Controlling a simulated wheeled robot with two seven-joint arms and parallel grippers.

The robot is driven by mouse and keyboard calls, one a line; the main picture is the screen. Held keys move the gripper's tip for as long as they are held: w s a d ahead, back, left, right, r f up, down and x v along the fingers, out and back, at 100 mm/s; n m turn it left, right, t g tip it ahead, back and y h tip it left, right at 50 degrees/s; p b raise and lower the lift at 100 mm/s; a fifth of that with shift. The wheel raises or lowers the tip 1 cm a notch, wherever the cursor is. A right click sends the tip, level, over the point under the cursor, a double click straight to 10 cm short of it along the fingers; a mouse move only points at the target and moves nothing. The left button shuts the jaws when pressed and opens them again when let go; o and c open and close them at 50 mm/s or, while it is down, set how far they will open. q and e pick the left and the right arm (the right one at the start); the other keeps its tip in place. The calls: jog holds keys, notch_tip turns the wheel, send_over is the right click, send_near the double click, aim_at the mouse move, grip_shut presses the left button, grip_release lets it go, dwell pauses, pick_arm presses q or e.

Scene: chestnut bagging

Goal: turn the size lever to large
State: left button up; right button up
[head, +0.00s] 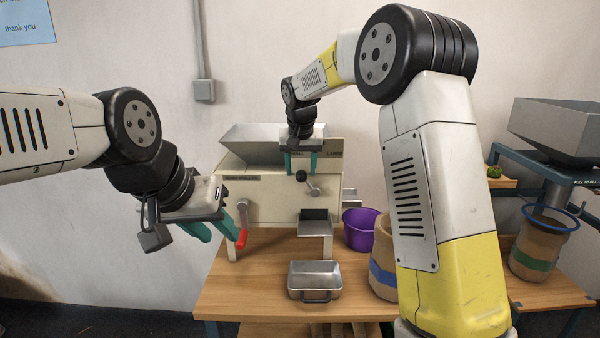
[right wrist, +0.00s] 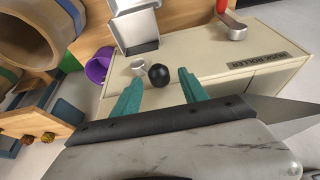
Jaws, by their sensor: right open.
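The size lever is on the front of the cream machine (head: 265,200). Its black knob (head: 301,175) stands up and to the left of its metal pivot (head: 314,191). That gripper is open, pointing down just above the knob. In the right wrist view the knob (right wrist: 158,75) shows between and slightly beyond the teal fingertips, apart from both. My left gripper (head: 222,236) is open beside the red crank handle (head: 242,238).
A metal tray (head: 315,278) sits on the wooden table (head: 240,290) below the chute (head: 314,224). A purple bucket (head: 360,230) and a sack with a blue band (head: 383,270) stand to the right, partly behind my right arm. A hopper (head: 560,130) stands at far right.

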jog(key=shift+x, duration=0.9)
grip_shut()
dwell(0.8)
